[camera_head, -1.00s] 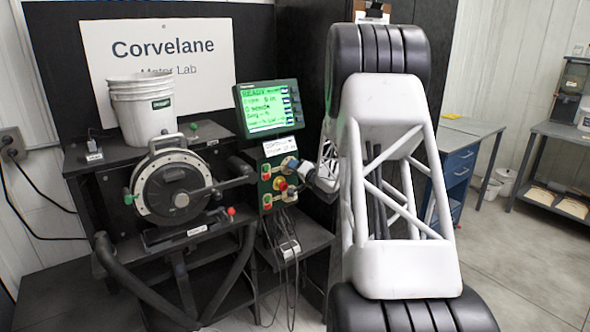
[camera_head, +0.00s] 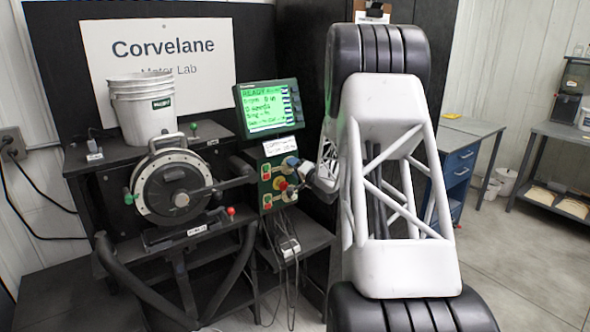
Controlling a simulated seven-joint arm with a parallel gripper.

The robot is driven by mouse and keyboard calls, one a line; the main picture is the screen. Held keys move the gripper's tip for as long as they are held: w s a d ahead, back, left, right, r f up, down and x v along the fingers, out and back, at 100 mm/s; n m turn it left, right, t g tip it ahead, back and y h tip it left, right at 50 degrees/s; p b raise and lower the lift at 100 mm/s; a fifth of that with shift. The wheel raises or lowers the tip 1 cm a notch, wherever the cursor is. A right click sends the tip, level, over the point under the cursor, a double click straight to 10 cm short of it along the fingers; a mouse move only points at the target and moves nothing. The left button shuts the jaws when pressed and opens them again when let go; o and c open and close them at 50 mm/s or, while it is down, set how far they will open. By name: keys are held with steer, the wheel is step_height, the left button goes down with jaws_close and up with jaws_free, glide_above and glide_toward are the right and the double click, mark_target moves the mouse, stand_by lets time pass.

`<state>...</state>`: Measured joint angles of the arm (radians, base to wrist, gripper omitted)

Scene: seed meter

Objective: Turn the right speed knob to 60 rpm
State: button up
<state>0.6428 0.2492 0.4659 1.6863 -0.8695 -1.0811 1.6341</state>
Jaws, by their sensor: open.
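The green control panel (camera_head: 274,186) is below the monitor, left of my arm. A red button on yellow (camera_head: 282,184) sits near its middle, with small red, green and pale controls around it. My gripper (camera_head: 291,163) is at the panel's upper right corner, open, seen small and from behind. The right speed knob cannot be made out; my gripper covers that corner. Whether the fingers touch or surround anything there cannot be told. The monitor (camera_head: 268,108) has a green screen with "READY" at the top; its smaller lines, including any rpm value, are too blurred to read.
Cables hang below the panel. A blue drawer bench (camera_head: 460,165) and open floor are at the right.

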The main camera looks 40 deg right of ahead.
steer(key=s, duration=0.7)
steer(key=shift+s+d+f, duration=0.15)
steer(key=shift+s+d, duration=0.2)
steer(key=shift+s, duration=0.05)
stand_by(0.6)
steer(key=s+a+r+n+g+h, duration=0.1)
steer(key=a+r+g+h, duration=0.25)
steer(key=a+r, duration=0.65)
steer(key=s+a+r+n+g+h, duration=0.25)
steer(key=s+a, duration=0.65)
steer(key=a, duration=0.5)
steer(key=s+a+f+n+g+y, duration=0.1)
steer(key=s+a+n+g, duration=0.1)
steer(key=s+a, duration=0.5)
steer(key=s+a+f+n+g+y, duration=0.1)
steer(key=s+a+n+g, duration=0.2)
steer(key=s+a, duration=0.5)
steer(key=s+a+f+n+g+y, duration=0.1)
steer(key=s+a+g, duration=0.3)
steer(key=s, duration=1.5)
steer(key=a+n+y, duration=0.1)
steer(key=a, duration=0.2)
steer(key=shift+s+a+f+n+g, duration=0.15)
steer(key=shift+a+f+n+g, duration=0.1)
steer(key=shift+f+n+g, duration=0.1)
steer(key=shift+c, duration=0.2)
